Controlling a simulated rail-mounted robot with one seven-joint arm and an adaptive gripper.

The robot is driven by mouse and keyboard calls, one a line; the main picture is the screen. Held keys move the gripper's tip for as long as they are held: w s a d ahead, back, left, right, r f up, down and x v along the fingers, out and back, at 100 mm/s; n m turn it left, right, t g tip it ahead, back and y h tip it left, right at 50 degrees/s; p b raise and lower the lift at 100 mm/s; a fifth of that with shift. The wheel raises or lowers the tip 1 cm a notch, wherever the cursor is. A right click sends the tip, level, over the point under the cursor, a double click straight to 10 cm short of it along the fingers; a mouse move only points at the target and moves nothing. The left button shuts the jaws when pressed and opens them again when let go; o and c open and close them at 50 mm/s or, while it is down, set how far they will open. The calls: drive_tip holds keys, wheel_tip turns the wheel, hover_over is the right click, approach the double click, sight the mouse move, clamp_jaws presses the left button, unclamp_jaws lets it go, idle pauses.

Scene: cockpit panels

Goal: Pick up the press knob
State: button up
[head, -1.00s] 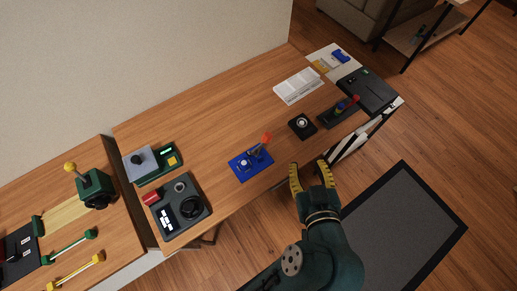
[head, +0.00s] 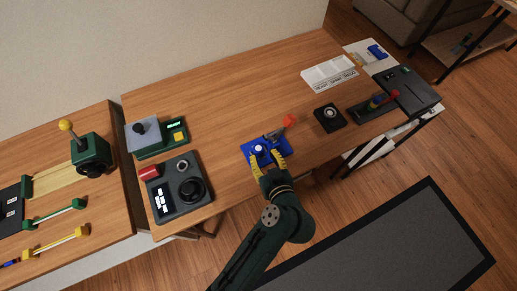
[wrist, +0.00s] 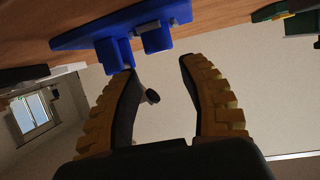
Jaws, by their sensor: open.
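A blue panel (head: 252,143) on the desk carries a round pale knob (head: 259,149) and a grey lever with a red tip (head: 289,121). A black square panel with a silver round knob (head: 330,113) sits to its right. I cannot tell which knob is the press knob. My gripper (head: 265,160) is open at the front of the blue panel, its yellow fingers on either side of the pale knob. In the wrist view, the blue panel (wrist: 115,30) with two blue blocks is above the open fingers (wrist: 160,72). A small dark round piece (wrist: 153,96) shows between them.
A dark green panel with a black dial (head: 190,190) and a grey-and-green box (head: 145,135) stand left. The desk behind the blue panel is clear.

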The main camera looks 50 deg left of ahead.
sight(259, 149)
drive_tip(key=x, duration=0.2)
drive_tip(key=b+x, duration=0.1)
drive_tip(key=x, duration=0.1)
drive_tip(key=shift+a+f, duration=0.25)
drive_tip(key=shift+f, duration=0.3)
clamp_jaws()
